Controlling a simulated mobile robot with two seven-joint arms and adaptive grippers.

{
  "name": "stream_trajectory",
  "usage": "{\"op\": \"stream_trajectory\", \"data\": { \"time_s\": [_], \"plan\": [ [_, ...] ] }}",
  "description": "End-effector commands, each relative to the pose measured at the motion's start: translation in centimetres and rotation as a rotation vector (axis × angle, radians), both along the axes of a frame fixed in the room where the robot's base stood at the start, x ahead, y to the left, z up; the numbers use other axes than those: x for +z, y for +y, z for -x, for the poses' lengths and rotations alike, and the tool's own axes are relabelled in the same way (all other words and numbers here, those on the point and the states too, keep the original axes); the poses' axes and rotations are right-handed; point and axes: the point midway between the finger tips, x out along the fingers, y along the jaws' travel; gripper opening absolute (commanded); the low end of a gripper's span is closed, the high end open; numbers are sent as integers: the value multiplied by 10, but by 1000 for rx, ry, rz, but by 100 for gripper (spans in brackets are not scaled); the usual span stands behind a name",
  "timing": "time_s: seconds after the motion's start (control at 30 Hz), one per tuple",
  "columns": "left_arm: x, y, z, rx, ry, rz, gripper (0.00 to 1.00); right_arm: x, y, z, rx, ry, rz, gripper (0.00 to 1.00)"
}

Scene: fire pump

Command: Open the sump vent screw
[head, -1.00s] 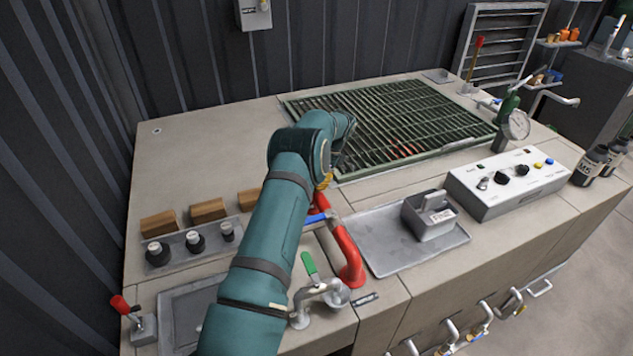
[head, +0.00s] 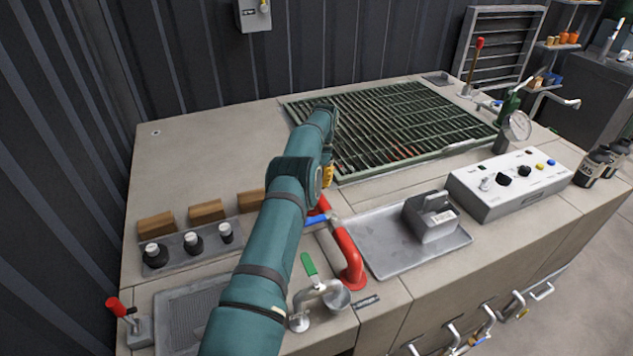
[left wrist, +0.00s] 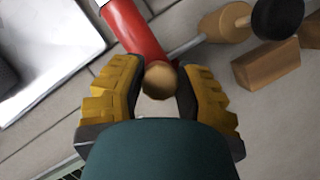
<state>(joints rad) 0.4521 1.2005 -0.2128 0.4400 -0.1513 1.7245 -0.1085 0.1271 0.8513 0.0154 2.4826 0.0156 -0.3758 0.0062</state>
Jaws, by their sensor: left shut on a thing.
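In the left wrist view, a round brass-coloured knob (left wrist: 160,80), probably the sump vent screw, sits between the yellow-padded fingers of my left gripper (left wrist: 160,90). The gripper is shut on it, though the pads' contact is partly unclear. A red pipe (left wrist: 135,30) runs just beyond the knob. In the head view, my teal left arm hides the knob and most of the gripper; only a yellow finger part (head: 328,175) shows above the red pipe (head: 347,255). My right gripper is not in view.
A blue lever (head: 316,220) lies beside the red pipe. A grey tray (head: 385,245) with a grey caddy (head: 432,218) is to the right. Wooden blocks (head: 206,211) and black-bodied knobs (head: 193,243) are left of my arm. A green-framed grate (head: 400,120) lies behind.

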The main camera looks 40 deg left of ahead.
Motion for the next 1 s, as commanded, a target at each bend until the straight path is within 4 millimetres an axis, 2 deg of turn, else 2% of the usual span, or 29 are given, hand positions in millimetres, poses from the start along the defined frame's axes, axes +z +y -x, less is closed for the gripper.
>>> {"op": "stream_trajectory", "data": {
  "time_s": [0.3, 0.8, 0.83, 0.9, 1.0],
  "plan": [
    [-3, -1, 1, 100, 8, 4, 0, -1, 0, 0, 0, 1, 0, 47],
    [-3, -1, 1, 114, 8, 5, 0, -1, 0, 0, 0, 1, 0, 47],
    [-3, -1, 1, 114, 8, 5, 46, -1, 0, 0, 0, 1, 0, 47],
    [-3, -1, 1, 114, 7, 4, 65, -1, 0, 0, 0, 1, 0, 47],
    [-2, -1, 1, 114, 4, 2, 65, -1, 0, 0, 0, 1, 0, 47]
  ]
}}
